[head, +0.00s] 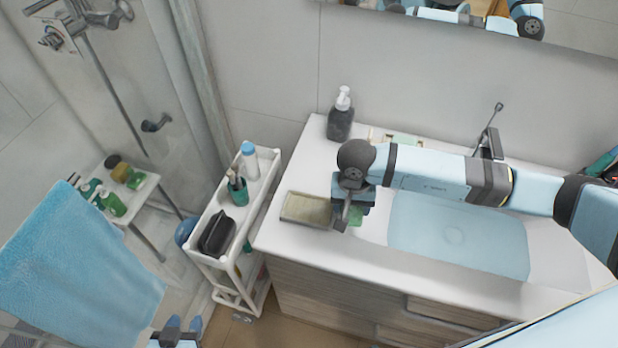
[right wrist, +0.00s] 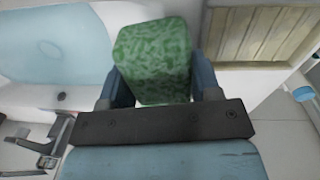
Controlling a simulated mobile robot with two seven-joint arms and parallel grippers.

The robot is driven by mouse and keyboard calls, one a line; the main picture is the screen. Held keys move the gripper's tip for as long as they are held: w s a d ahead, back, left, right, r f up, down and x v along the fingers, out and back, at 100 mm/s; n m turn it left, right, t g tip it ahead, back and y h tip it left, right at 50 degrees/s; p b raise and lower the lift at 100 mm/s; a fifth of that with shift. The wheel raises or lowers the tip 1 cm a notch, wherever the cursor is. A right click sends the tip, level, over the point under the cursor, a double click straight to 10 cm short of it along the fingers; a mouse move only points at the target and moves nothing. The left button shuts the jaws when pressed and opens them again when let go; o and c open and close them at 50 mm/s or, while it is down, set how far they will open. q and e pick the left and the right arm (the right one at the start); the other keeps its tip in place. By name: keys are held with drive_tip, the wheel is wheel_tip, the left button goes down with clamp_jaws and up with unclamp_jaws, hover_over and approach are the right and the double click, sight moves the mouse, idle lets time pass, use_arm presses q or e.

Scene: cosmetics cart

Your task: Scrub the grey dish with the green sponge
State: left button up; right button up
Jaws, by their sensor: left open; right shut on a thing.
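The grey dish (head: 306,208) is a shallow rectangular tray on the left end of the white counter. In the right wrist view the dish (right wrist: 262,38) shows beige slats inside a pale rim, at upper right. My right gripper (head: 349,215) is just right of the dish and shut on the green sponge (head: 356,216). The sponge (right wrist: 152,62) sits between both fingers in the right wrist view, to the left of the dish and apart from it in the picture. My left gripper (head: 177,332) is open and empty, low at the bottom edge of the head view.
The pale blue basin (head: 455,232) lies right of the sponge, with a faucet (head: 490,140) behind it. A dark soap bottle (head: 340,118) stands at the counter's back. A white cart (head: 262,190) with a cup, bottle and black bag is left of the counter. A blue towel (head: 80,265) hangs left.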

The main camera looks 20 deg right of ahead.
drive_tip(key=w+a+m, duration=0.1)
drive_tip(key=m, duration=0.2)
drive_tip(key=w+a+r+m+b, duration=0.1)
drive_tip(key=m, duration=0.1)
drive_tip(key=a+r+m+g, duration=0.1)
drive_tip(key=m, duration=0.2)
drive_tip(key=shift+w+a+m, duration=0.3)
drive_tip(key=shift+w, duration=0.1)
drive_tip(key=w+a+r+m+g+y+b, duration=0.1)
drive_tip(key=w+a+r+m+y+b, duration=0.2)
drive_tip(key=m, duration=0.8)
drive_tip(key=shift+b+x, duration=1.15)
drive_tip(key=shift+x, duration=1.6)
drive_tip(key=shift+w+f, duration=0.1)
drive_tip(key=shift+f, duration=0.1)
